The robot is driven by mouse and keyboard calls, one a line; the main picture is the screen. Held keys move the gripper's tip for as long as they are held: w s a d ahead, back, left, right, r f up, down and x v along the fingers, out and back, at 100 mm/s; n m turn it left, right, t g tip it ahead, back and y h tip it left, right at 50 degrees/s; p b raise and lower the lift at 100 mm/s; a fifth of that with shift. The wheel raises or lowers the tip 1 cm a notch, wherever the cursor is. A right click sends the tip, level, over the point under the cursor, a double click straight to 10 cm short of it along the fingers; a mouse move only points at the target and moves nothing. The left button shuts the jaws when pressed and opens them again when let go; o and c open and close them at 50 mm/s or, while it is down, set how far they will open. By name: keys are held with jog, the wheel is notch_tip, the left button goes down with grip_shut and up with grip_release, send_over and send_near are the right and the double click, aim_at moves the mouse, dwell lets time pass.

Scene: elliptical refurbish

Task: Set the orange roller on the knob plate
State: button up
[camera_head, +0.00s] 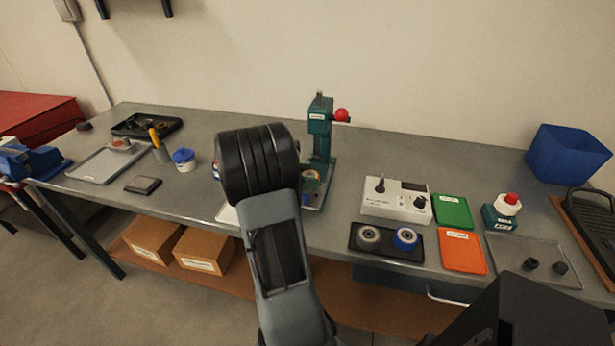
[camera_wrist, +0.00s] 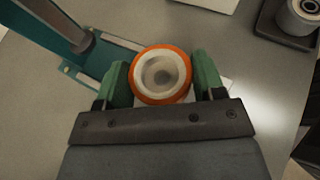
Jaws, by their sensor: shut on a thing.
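In the wrist view, the orange roller (camera_wrist: 160,75), an orange ring with a pale hub, sits between the green fingers of my gripper (camera_wrist: 162,82). The gripper is shut on it, beside the base of the green press (camera_wrist: 85,45). In the head view my arm hides most of the gripper. The knob plate appears to be the grey tray (camera_head: 508,251) at the right of the bench, with two dark knobs (camera_head: 545,266) on its right part. Its left part is bare. My gripper is well to the left of it.
Between the press and the grey tray stand a white control box (camera_head: 396,200), a black tray (camera_head: 362,246) with a grey and a blue roller, green and orange mats (camera_head: 462,251), and a red-topped bottle (camera_head: 503,210). A blue bin (camera_head: 567,153) is behind.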

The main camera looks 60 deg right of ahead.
jog(key=shift+f+b, duration=0.4)
jog(key=shift+f, duration=0.25)
